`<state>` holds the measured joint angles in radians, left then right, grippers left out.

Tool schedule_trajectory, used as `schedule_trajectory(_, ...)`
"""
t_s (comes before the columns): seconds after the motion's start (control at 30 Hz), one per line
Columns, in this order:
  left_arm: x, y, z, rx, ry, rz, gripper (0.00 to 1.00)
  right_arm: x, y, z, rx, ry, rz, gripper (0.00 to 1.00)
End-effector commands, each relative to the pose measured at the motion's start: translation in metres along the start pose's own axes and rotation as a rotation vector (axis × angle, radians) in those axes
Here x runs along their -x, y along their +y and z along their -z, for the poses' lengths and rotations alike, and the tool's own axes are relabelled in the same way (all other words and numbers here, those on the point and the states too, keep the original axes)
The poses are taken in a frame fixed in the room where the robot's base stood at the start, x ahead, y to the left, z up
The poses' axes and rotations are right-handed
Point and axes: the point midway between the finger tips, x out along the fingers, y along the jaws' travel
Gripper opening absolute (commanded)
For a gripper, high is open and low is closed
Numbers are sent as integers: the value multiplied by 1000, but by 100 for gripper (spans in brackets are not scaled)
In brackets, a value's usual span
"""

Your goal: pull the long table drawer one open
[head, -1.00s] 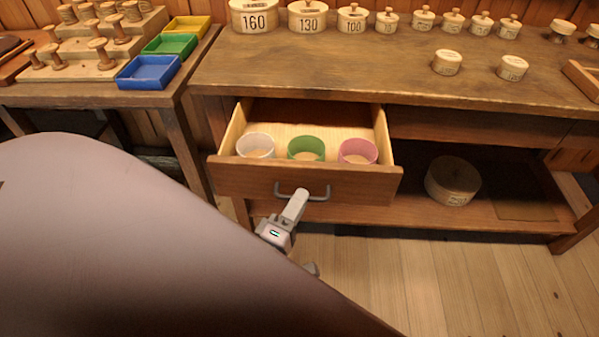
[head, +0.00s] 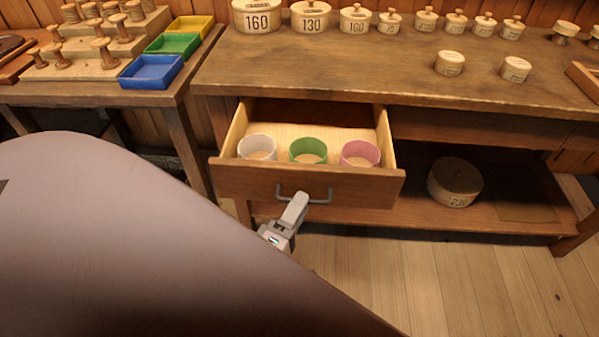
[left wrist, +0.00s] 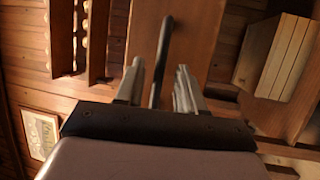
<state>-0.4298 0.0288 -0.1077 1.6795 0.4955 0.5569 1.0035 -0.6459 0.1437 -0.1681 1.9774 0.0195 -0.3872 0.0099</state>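The long table drawer (head: 230,177) is pulled out from under the long table, and its inside shows. Its grey bar handle (head: 325,197) is on the front panel. A white cup (head: 257,143), a green cup (head: 308,146) and a pink cup (head: 360,149) stand in it. My left gripper (head: 296,207) is at the handle, just in front of the drawer front. In the left wrist view, my left gripper (left wrist: 158,85) has its fingers apart, with the handle (left wrist: 162,58) between them and gaps on both sides. My right gripper is not in view.
Lidded round boxes, including one marked 160 (head: 258,18), stand on the long table (head: 330,62). A round box (head: 455,183) sits on the lower shelf. A side table at left holds blue (head: 150,72), green and yellow trays and several spools. Floor at right is clear.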

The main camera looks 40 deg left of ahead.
Motion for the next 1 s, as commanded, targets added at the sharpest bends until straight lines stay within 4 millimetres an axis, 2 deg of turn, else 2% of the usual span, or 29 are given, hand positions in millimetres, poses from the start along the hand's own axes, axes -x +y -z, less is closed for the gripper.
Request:
schedule_trajectory(0.2,34,-2,0,-1,-1,3,38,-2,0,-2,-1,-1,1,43)
schedule_trajectory(0.4,57,-1,0,-1,-1,3,38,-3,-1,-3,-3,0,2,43)
schedule_trajectory(0.57,64,0,0,0,0,0,38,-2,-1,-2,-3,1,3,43)
schedule_trajectory(1.0,64,0,0,0,0,0,38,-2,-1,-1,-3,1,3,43)
